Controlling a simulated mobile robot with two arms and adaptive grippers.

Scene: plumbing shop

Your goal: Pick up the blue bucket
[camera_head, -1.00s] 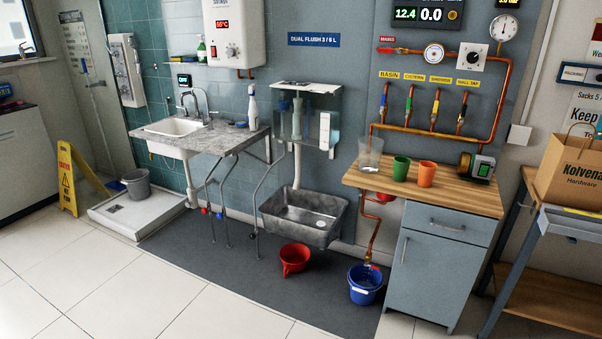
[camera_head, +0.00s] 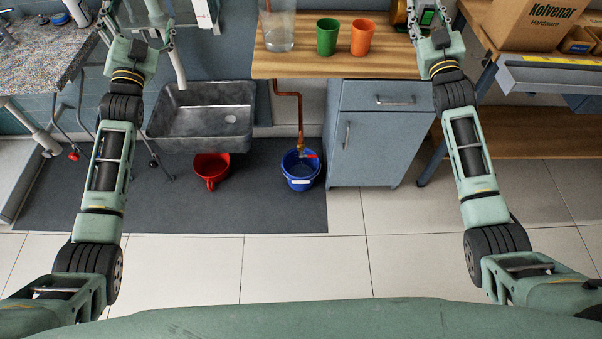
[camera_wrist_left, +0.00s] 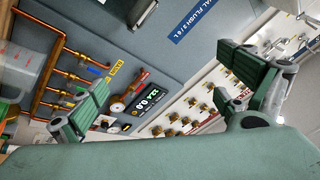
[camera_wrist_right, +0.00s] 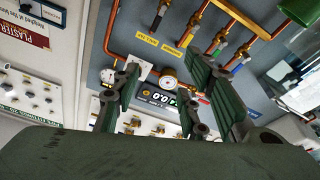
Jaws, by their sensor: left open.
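The blue bucket (camera_head: 300,169) stands on the floor at the right end of the dark mat, left of the blue-grey cabinet. A copper pipe with a tap comes down to its mouth. My left gripper (camera_head: 136,22) is raised at the upper left of the head view, far from the bucket. Its fingers are spread and empty in the left wrist view (camera_wrist_left: 168,92). My right gripper (camera_head: 430,22) is raised in front of the worktop's right end, also away from the bucket. Its fingers stand apart with nothing between them in the right wrist view (camera_wrist_right: 160,98).
The cabinet (camera_head: 382,140) is close on the right. A glass container (camera_head: 279,30), green cup (camera_head: 327,37) and orange cup (camera_head: 362,38) stand on the worktop. The tiled floor in front is clear.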

